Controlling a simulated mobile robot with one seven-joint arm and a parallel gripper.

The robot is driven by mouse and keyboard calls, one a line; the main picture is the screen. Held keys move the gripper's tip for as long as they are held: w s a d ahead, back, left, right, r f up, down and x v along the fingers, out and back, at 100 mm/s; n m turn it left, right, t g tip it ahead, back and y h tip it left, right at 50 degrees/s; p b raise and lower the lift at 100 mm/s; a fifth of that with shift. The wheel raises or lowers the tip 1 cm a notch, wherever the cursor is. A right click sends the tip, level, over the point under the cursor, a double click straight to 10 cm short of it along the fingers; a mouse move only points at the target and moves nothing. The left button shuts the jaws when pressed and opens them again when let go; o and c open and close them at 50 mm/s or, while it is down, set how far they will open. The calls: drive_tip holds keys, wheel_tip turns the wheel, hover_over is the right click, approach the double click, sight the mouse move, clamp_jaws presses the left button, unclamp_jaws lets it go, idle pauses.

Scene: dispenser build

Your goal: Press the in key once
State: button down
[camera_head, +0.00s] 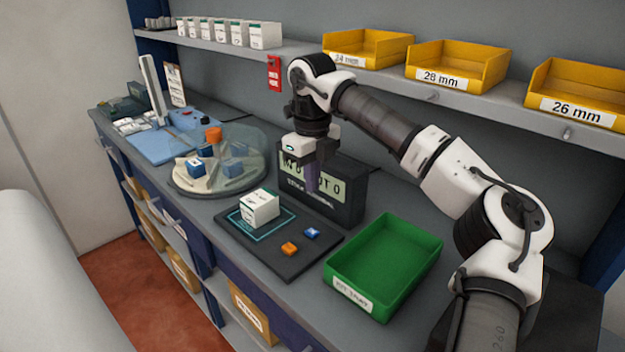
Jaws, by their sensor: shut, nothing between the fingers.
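Two small keys sit on a dark pad (283,262): a blue key (312,232) and an orange key (289,248) nearer the front. Their markings are too small to read, so I cannot tell which is the in key. A white and green box (259,208) sits inside the teal outline on the same pad. Behind the pad stands a black unit (345,205) with a pale green display, its text partly hidden by my gripper. My gripper (312,188) is shut and empty, pointing down in front of the display, above and behind the keys.
A green tray (431,258) stands right of the pad. A clear-domed turntable (190,192) with blue boxes is to the left. Yellow bins (478,80) and several white boxes (264,36) line the shelf above. The air over the keys looks clear.

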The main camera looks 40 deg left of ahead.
sight(312, 232)
wheel_tip(312, 232, down, 11)
drive_tip(key=p, duration=0.3)
drive_tip(key=shift+f, duration=0.1)
drive_tip(key=shift+f+b, duration=0.8)
drive_tip(key=shift+b, duration=0.15)
drive_tip(key=shift+s+d+f, duration=0.1)
drive_tip(key=shift+s+f, duration=0.05)
drive_tip(key=shift+f, duration=0.15)
wheel_tip(312, 232, up, 15)
drive_tip(key=shift+b, duration=0.3)
idle(0.5)
